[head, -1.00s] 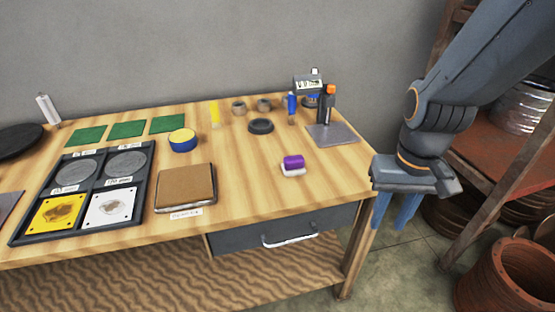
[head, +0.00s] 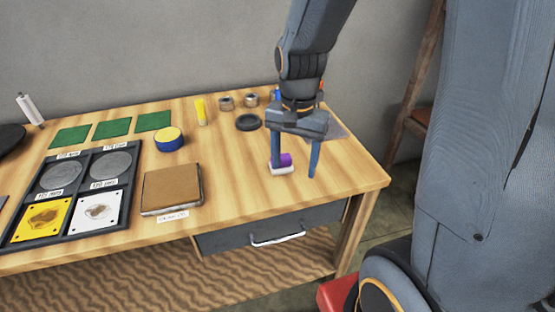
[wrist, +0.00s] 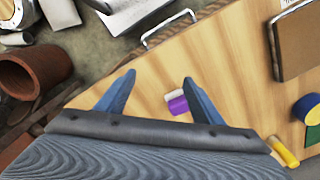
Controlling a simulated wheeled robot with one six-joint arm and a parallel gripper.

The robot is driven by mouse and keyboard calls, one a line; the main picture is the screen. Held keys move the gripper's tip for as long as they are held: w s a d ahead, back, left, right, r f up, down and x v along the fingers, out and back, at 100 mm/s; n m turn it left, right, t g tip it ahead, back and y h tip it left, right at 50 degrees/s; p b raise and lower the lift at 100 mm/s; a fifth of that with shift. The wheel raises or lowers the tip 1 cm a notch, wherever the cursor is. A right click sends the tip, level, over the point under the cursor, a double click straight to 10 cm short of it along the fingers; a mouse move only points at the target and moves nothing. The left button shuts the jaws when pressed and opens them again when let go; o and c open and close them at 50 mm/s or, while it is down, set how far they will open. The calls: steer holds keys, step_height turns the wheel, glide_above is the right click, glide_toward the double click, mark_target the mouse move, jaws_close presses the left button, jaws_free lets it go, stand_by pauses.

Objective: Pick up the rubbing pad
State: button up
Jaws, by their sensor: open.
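The small block with a purple top and white base, which looks like the rubbing pad (head: 285,160), lies on the wooden table in the head view, right of the brown square pad. My gripper (head: 294,171) points down over it, with its fingers apart and empty. The left finger partly hides the pad. In the wrist view the pad (wrist: 177,104) shows between the open fingers of my gripper (wrist: 158,76), close to the right finger. Whether a finger touches it I cannot tell.
A brown square pad (head: 171,187) and a blue-and-yellow round tin (head: 169,139) lie to the left. A drawer handle (head: 277,238) juts from the table front. The tabletop right of the pad is bare.

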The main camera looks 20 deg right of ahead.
mark_target(282, 158)
steer(key=w+m+p, duration=0.1)
steer(key=w+m, duration=0.2)
steer(key=w+m+p, duration=0.1)
steer(key=w+m, duration=0.2)
steer(key=m, duration=0.1)
steer(key=w+m, duration=0.3)
steer(key=shift+w+r+p, duration=0.1)
steer(key=shift+r+p, duration=0.2)
steer(key=shift+p, duration=0.1)
steer(key=shift+w+f+m, duration=0.1)
steer(key=shift+f+m, duration=0.05)
steer(key=shift+m, duration=0.25)
steer(key=shift+w+f+p, duration=0.15)
steer(key=shift+f+p, duration=0.4)
steer(key=shift+f, duration=1.35)
steer(key=shift+w+f+p, duration=0.15)
steer(key=shift+f+p, duration=0.35)
steer(key=shift+f, duration=1.4)
steer(key=c, duration=1.2)
steer(key=shift+o, duration=0.2)
steer(key=shift+r, duration=0.1)
step_height(282, 158, up, 10)
steer(key=shift+b, duration=1)
